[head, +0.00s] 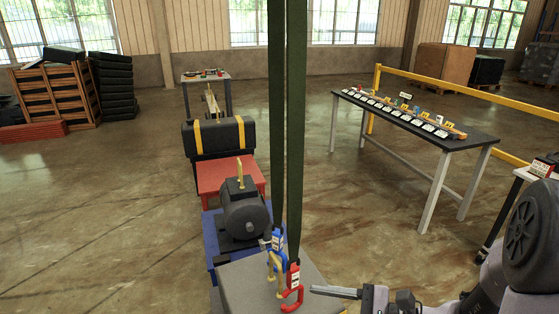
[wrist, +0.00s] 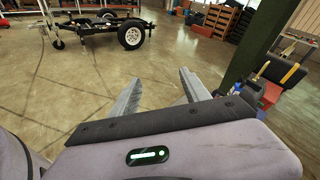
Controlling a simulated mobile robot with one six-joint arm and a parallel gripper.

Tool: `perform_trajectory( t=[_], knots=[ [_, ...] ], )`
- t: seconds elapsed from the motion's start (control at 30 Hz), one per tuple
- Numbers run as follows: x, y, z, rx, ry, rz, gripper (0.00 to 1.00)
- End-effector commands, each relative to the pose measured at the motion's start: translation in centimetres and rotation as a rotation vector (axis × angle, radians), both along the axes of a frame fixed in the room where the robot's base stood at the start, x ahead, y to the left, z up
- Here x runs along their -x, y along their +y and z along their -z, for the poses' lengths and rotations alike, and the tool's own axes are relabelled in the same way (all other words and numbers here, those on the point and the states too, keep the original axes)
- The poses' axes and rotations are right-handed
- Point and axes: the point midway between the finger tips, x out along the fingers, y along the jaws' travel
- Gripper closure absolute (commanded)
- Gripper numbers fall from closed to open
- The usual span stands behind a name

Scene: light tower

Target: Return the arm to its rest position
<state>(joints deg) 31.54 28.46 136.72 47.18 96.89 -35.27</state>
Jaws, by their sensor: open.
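My gripper (head: 338,294) is at the lower right of the head view, beside the grey block (head: 249,285), with its fingers pointing left. In the wrist view my gripper (wrist: 160,90) shows two separated fingers with only floor between them. It is open and holds nothing. My arm reaches in from the right edge of the head view. Two dark green straps (head: 277,120) hang down to a blue hook (head: 277,243) and a red hook (head: 292,282) just left of the gripper.
A motor (head: 245,213), a red stand (head: 228,176) and a black case with yellow bands (head: 218,138) line up behind the block. A long dark table (head: 460,141) with small items stands at right. A wheeled trailer (wrist: 95,30) shows in the wrist view. Open floor lies between.

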Motion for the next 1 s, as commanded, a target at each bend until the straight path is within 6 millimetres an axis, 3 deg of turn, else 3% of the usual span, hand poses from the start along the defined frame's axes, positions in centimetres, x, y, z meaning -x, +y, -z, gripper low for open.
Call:
perform_trajectory(
  t=[0.1,0.17,0.23,0.3,0.4,0.53,1.0],
  knots=[
    [4.8,3.2,-2.0,0.252,-0.087,-0.255,0.46],
    [7.7,4.0,-2.6,0.434,-0.152,-0.391,0.46],
    [10.6,3.6,-3.2,0.689,-0.263,-0.526,0.46],
    [12.2,2.2,-4.1,0.938,-0.392,-0.604,0.46],
    [12.7,0.1,-6.1,1.220,-0.576,-0.628,0.46],
    [12.5,-1.5,-8.6,1.423,-0.738,-0.595,0.46],
    [12.4,-2.0,-9.4,1.476,-0.781,-0.579,0.46]
  ],
)
